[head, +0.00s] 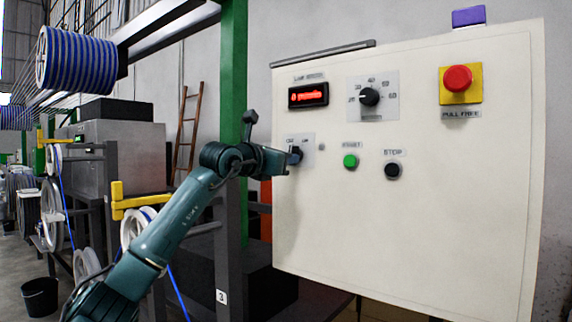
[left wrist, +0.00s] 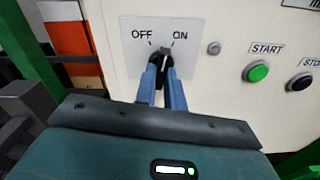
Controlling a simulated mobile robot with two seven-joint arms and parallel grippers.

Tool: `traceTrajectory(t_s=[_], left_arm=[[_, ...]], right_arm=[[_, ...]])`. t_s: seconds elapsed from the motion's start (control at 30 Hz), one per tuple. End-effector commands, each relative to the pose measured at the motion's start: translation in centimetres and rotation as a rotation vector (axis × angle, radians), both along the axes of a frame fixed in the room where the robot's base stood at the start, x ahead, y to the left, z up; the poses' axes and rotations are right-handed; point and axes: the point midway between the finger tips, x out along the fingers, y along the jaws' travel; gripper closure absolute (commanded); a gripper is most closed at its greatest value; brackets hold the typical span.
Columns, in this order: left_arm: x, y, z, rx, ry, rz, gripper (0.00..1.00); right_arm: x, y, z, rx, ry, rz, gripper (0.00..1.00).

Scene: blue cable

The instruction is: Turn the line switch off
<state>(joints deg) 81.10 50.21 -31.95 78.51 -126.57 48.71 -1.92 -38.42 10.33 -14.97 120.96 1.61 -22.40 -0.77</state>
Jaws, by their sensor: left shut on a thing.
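The line switch is a black rotary knob (left wrist: 166,57) on a light plate marked OFF at left and ON at right, shown in the left wrist view. Its pale pointer line faces roughly up between the two marks; I cannot tell its exact setting. In the head view the knob (head: 296,153) sits at the left of the cream control panel (head: 430,230). My left gripper (left wrist: 161,70) is shut on the knob, with one blue finger on each side; it also shows in the head view (head: 289,157). My right gripper is out of view.
Right of the switch are a green START button (head: 350,161) and a black STOP button (head: 393,170). Above are a red lit display (head: 308,94), a speed dial (head: 369,97) and a red emergency button (head: 458,78). A green post (head: 233,60) stands left of the panel.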

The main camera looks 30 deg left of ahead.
Motion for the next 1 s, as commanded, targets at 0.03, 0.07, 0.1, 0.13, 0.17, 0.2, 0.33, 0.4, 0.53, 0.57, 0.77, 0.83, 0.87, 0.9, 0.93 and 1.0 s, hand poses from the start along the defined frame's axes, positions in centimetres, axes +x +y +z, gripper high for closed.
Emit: traceTrajectory(t_s=[0.03, 0.07, 0.1, 0.13, 0.17, 0.2, 0.33, 0.4, 0.53, 0.57, 0.77, 0.83, 0.87, 0.9, 0.93, 1.0], left_arm=[[0.01, -0.10, -0.19, -0.047, 0.002, -0.001, 1.00], [0.01, -0.10, -0.17, -0.077, 0.004, -0.001, 1.00], [0.00, -0.08, -0.14, -0.115, 0.006, -0.001, 1.00], [0.00, -0.10, -0.13, -0.143, 0.008, 0.000, 1.00], [0.00, -0.12, -0.13, -0.171, 0.010, 0.000, 1.00], [0.00, -0.15, -0.10, -0.210, 0.014, -0.001, 1.00], [-0.03, -0.20, -0.04, -0.330, 0.023, -0.001, 1.00], [-0.03, -0.23, -0.02, -0.392, 0.028, -0.001, 1.00], [-0.03, -0.24, 0.02, -0.496, 0.036, 0.000, 1.00], [-0.03, -0.23, 0.03, -0.518, 0.038, 0.000, 1.00], [-0.03, -0.32, 0.09, -0.638, 0.048, -0.001, 1.00], [-0.03, -0.32, 0.11, -0.669, 0.050, -0.001, 1.00], [-0.04, -0.31, 0.12, -0.679, 0.050, 0.000, 1.00], [-0.05, -0.30, 0.14, -0.692, 0.051, 0.000, 1.00], [-0.05, -0.30, 0.15, -0.702, 0.052, 0.000, 1.00], [-0.05, -0.29, 0.17, -0.718, 0.053, 0.000, 1.00]], right_arm=[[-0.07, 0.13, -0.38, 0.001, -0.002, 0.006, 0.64], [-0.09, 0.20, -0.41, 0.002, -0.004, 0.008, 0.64], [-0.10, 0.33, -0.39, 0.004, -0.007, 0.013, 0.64], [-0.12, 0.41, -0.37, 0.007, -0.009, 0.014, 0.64], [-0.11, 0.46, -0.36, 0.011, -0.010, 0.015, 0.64], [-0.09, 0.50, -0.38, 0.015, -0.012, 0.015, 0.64], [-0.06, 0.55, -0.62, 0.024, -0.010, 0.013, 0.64], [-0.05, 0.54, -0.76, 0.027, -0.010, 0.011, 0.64], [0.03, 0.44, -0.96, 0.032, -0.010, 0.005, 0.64], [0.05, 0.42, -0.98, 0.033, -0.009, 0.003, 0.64], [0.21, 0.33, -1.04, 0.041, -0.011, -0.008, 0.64], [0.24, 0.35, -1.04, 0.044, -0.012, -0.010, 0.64], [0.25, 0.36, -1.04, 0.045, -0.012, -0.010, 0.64], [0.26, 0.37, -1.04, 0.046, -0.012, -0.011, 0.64], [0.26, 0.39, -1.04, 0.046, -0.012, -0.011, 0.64], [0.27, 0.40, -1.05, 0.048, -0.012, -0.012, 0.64]])
